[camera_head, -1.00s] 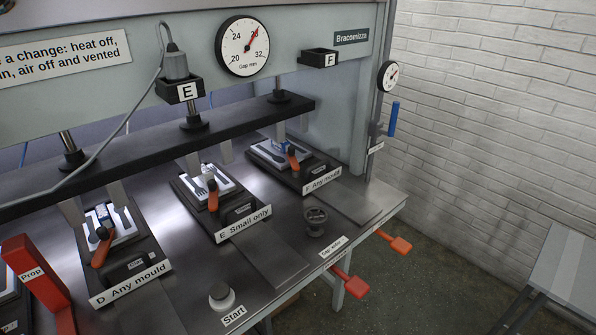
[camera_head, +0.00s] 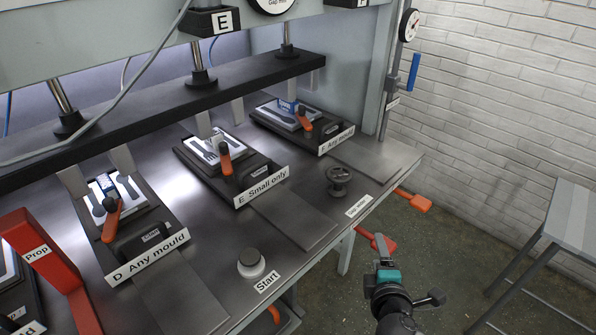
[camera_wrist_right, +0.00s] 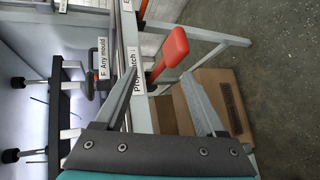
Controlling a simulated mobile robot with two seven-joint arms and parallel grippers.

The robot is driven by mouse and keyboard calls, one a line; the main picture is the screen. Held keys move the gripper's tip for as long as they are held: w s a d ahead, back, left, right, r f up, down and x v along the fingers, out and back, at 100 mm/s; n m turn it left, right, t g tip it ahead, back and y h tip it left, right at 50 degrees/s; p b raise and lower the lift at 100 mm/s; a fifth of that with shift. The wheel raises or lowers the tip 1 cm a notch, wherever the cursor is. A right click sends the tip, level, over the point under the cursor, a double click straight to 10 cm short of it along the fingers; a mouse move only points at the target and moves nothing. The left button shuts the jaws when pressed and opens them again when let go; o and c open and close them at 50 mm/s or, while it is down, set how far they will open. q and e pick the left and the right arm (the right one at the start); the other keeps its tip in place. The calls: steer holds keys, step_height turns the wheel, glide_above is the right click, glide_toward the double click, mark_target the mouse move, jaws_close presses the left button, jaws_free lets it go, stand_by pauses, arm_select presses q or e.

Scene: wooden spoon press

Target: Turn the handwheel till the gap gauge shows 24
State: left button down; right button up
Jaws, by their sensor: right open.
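The handwheel (camera_head: 339,180) is a small dark wheel on the bench top, right of the station marked E, with a white label (camera_head: 358,206) at the bench edge before it. The gap gauge (camera_head: 271,4) is cut off by the top of the head view; its needle and numbers are hidden. My right gripper (camera_head: 383,245) is in front of the bench, to the lower right of the handwheel and apart from it. My left gripper is out of view.
Red and orange handles (camera_head: 412,200) stick out from the bench's front edge; a red handle (camera_wrist_right: 170,50) shows beyond my right fingers. The Start button (camera_head: 251,264) is left of the handwheel. A grey stool (camera_head: 562,215) stands at right. The floor between is clear.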

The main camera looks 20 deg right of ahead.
step_height(320, 180, up, 5)
steer(key=w+n+t, duration=0.3)
steer(key=n, duration=0.3)
steer(key=n+t+y, duration=0.3)
steer(key=n+y, duration=0.1)
steer(key=n, duration=0.4)
glide_toward(342, 180)
steer(key=w, duration=0.4)
steer(key=w+d, duration=0.1)
steer(key=w, duration=0.3)
steer(key=w+d, duration=0.1)
steer(key=w, duration=0.3)
steer(key=shift+w+f, duration=0.25)
steer(key=shift+f, duration=0.05)
steer(key=shift+w+d, duration=0.15)
steer(key=shift+w, duration=0.85)
steer(key=c, duration=1.1)
